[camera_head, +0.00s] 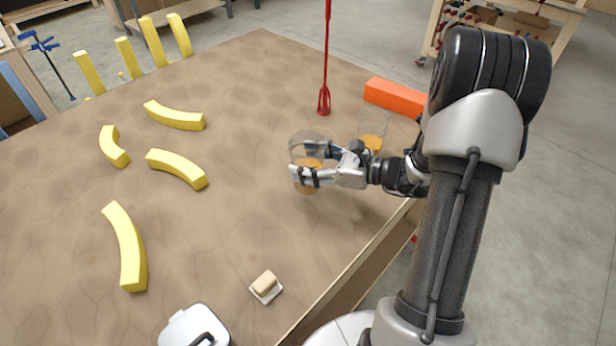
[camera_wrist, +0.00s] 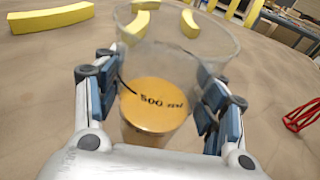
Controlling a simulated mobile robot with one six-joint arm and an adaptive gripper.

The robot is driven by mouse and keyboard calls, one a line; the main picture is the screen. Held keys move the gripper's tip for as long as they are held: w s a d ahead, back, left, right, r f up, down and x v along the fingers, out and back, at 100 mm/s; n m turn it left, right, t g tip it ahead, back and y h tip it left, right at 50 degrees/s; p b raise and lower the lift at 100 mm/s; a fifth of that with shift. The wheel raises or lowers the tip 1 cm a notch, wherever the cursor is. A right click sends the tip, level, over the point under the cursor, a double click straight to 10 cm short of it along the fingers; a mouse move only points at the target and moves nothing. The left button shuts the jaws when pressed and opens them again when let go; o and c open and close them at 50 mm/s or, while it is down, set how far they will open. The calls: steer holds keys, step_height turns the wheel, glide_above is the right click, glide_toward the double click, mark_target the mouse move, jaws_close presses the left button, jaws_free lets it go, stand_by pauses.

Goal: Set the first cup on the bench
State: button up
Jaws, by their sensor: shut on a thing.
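My gripper (camera_head: 306,166) is shut on a clear cup (camera_head: 308,145) with orange liquid in its lower part. The cup is upright over the brown bench top (camera_head: 245,235); I cannot tell whether its base touches. A second clear cup (camera_head: 373,126) with orange liquid stands behind my gripper, near the bench's right edge, partly hidden by my arm.
A red whisk-like mixer (camera_head: 324,95) and an orange block (camera_head: 394,97) are beyond the cups. Several yellow curved pieces (camera_head: 130,250) lie at left. The bench middle is clear.

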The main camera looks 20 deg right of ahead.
step_height(320, 180, down, 4)
steer(key=shift+f+b, duration=0.15)
steer(key=shift+b, duration=0.65)
steer(key=o, duration=0.4)
steer(key=shift+f, duration=0.1)
steer(key=shift+c, duration=0.2)
steer(key=o, duration=0.5)
steer(key=shift+c, duration=0.2)
